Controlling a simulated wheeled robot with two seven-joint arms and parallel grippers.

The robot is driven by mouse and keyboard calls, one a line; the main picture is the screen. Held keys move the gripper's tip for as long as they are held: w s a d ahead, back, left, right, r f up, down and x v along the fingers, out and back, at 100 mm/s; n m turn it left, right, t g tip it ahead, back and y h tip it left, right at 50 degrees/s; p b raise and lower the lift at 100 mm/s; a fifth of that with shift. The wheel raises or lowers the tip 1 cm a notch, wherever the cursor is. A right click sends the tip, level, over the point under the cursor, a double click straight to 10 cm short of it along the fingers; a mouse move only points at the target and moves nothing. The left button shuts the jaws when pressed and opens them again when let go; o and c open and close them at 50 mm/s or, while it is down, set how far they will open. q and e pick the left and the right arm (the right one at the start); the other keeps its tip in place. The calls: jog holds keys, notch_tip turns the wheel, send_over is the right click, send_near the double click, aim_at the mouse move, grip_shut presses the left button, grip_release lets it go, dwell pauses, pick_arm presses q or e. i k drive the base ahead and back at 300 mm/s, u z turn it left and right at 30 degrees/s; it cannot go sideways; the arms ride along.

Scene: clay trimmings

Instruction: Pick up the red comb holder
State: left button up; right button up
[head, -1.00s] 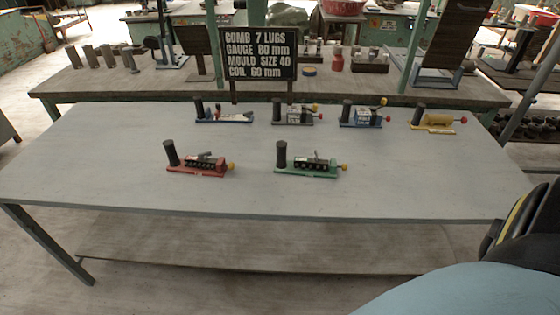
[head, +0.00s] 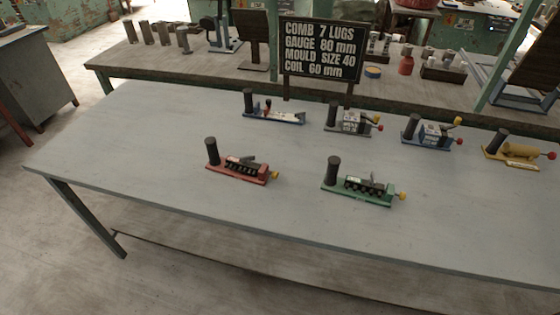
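The red comb holder (head: 238,172) sits on the grey table (head: 130,140), left of the middle in the head view. It has a red base, an upright black cylindrical handle at its left end, a row of dark lugs, a lever on top and a yellow knob at its right end. Nothing touches it. Neither of my grippers shows in the head view.
A green holder (head: 362,190) stands right of the red one. Behind are a blue-and-white holder (head: 275,115), a grey one (head: 347,125), a blue one (head: 428,137) and a yellow one (head: 515,153). A black sign (head: 321,50) stands behind them. The table's left part is clear.

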aim_at(231, 166)
jog(key=u, duration=0.9)
jog(key=k, duration=1.05)
jog(key=u, duration=1.25)
jog(key=i, duration=0.45)
jog(key=z, duration=0.75)
jog(key=i, duration=1.35)
jog(key=z, duration=1.5)
jog(key=i, duration=0.35)
jog(key=z, duration=0.4)
